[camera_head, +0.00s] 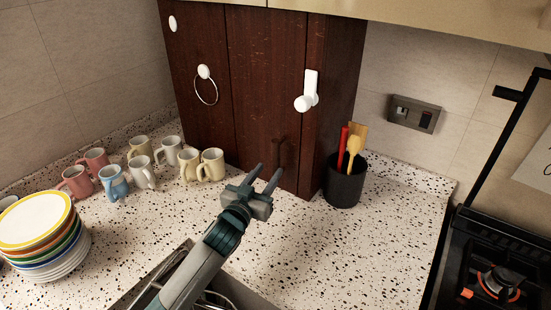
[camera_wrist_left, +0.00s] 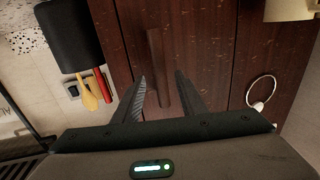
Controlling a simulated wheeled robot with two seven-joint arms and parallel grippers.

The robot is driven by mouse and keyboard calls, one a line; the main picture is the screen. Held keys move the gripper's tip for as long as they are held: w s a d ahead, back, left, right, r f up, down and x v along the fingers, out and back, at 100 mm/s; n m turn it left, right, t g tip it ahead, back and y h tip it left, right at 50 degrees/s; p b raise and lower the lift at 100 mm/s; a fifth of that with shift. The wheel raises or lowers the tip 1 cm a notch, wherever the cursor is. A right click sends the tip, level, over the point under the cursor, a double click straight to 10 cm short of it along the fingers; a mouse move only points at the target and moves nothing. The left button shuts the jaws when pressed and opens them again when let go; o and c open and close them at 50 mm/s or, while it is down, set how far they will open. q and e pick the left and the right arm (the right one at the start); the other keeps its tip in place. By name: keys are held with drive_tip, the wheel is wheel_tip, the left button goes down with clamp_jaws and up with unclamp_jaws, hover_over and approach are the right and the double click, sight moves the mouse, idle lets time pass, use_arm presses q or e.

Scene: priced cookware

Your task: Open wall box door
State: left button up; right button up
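The wall box (camera_head: 260,70) is a tall dark reddish wooden cabinet standing at the back of the speckled counter. Its door carries a dark vertical bar handle (camera_head: 279,155) low on its right part. My left gripper (camera_head: 267,172) is in front of the lower part of the door, with its fingers pointing at the handle. In the left wrist view the fingers (camera_wrist_left: 162,85) are apart, and the handle (camera_wrist_left: 157,60) appears between them; I cannot tell whether they touch it. The door looks shut. My right gripper is not in view.
A black utensil holder (camera_head: 344,185) stands close to the box's right side. Several mugs (camera_head: 141,171) stand at the left, and stacked plates (camera_head: 40,228) further left. White hooks (camera_head: 307,93) are on the box front. A stove (camera_head: 495,265) is at the right.

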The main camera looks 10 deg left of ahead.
sight(274, 164)
use_arm(q)
drive_tip(key=w, duration=0.3)
drive_tip(key=w+d+p, duration=0.1)
drive_tip(key=w, duration=0.2)
drive_tip(key=shift+w+d, duration=0.15)
clamp_jaws()
